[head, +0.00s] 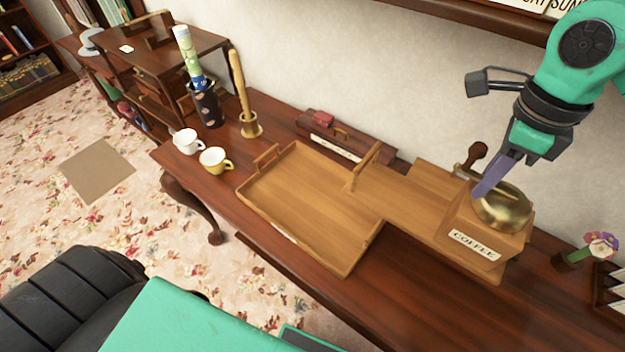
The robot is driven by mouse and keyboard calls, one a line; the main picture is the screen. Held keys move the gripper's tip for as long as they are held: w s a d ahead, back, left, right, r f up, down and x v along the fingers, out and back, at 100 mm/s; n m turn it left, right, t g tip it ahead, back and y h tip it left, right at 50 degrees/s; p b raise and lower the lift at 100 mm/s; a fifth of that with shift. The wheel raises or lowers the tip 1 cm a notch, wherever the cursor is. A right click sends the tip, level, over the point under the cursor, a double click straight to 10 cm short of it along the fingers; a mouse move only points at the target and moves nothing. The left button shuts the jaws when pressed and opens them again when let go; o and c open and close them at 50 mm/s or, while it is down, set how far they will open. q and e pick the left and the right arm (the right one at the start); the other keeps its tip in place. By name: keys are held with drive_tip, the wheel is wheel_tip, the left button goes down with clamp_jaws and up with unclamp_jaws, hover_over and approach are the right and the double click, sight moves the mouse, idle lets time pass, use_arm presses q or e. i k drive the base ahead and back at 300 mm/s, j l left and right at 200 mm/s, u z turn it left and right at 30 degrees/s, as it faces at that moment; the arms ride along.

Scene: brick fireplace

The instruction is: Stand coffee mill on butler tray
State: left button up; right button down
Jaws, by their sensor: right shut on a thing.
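The coffee mill (479,240) is a wooden box with a COFFEE label, a brass bowl on top and a dark crank knob. It is upright at the right of the dark table. My right gripper (484,187) comes down from above and is shut on the mill near its bowl; the exact contact is partly hidden. I cannot tell whether the mill's base touches the surface below. The butler tray (343,272) is a light wooden tray with raised rims and handles, left of the mill. Its floor is empty. My left gripper is out of view.
A flat wooden board (405,203) lies between tray and mill. Behind the tray is a dark box (345,140) with a red item on top. Two cups (213,160), a pestle and mortar (250,128) and a dark holder (206,107) stand left. Flowers (600,244) stand right.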

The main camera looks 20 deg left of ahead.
sight(327, 189)
drive_tip(key=i+j, duration=0.1)
drive_tip(key=j, duration=0.25)
drive_tip(key=i+j, duration=0.1)
drive_tip(key=j, duration=0.2)
drive_tip(key=i+j, duration=0.1)
drive_tip(key=j, duration=0.25)
drive_tip(key=i+j, duration=0.1)
drive_tip(key=j, duration=0.25)
